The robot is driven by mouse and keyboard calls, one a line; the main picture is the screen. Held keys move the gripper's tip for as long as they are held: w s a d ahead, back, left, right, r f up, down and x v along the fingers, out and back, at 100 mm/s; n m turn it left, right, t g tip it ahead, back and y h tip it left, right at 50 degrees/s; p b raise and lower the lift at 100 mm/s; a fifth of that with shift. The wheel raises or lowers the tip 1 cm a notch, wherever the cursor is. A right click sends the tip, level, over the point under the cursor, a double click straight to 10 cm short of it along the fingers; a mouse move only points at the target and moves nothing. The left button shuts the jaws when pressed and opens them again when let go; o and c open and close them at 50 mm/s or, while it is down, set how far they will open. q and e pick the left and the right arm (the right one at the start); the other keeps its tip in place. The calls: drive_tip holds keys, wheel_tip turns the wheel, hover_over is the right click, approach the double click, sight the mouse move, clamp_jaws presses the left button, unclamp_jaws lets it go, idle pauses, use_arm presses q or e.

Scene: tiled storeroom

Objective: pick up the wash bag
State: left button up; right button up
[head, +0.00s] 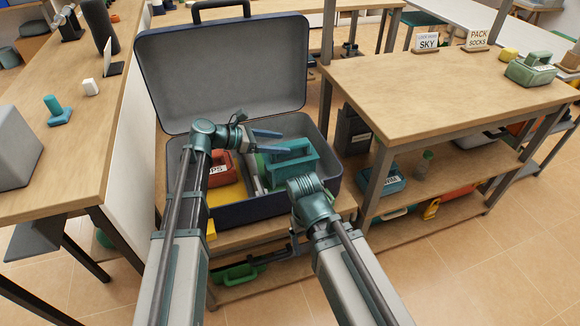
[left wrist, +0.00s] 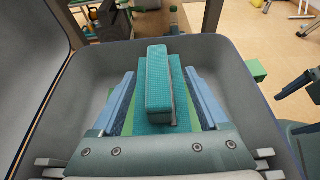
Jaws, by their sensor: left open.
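A teal block-shaped bag with a raised handle (head: 291,160), which I take to be the wash bag, lies in the open dark blue suitcase (head: 258,212). In the left wrist view the bag (left wrist: 158,80) sits centred between the fingers. My left gripper (head: 280,142) is open, its blue fingers spread on both sides of the bag's raised part, with a gap showing on each side. Its arm hides part of the suitcase. My right arm's wrist (head: 308,192) is at the suitcase's front right; its fingers are not clear.
A red labelled item (head: 222,170) and a yellow item (head: 226,194) lie in the suitcase's left part. The raised lid (head: 222,70) stands behind. A wooden table (head: 430,90) with signs and a green labelled item (head: 531,69) is to the right. A bench (head: 60,165) is to the left.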

sight(291, 144)
use_arm(q)
drive_tip(key=b+x, duration=0.2)
drive_tip(key=x, duration=0.3)
drive_tip(key=shift+w+f, duration=0.1)
drive_tip(key=shift+w, duration=0.15)
clamp_jaws()
idle(1.2)
